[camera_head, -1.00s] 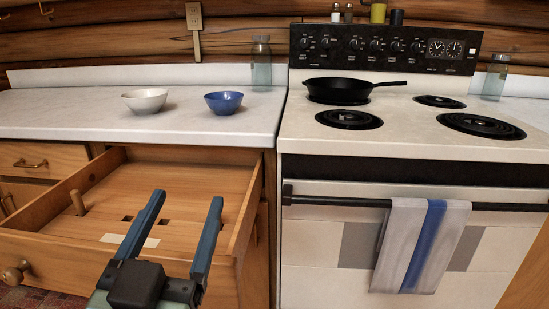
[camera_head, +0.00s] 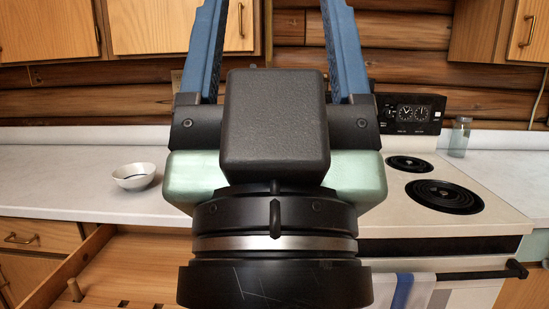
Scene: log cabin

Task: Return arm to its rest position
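My gripper (camera_head: 272,25) is raised close in front of the head camera and fills the middle of the view. Its two blue fingers point up and stand wide apart, with nothing between them in the part that shows. The fingertips run past the top edge of the picture. The gripper body and wrist hide the middle of the counter and the left part of the stove.
An open drawer (camera_head: 146,262) is at the lower left, below the counter (camera_head: 60,180). A white bowl (camera_head: 134,176) stands on the counter. The stove (camera_head: 480,215) is at right, with a towel (camera_head: 405,290) on its handle. Cabinets (camera_head: 180,25) hang above.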

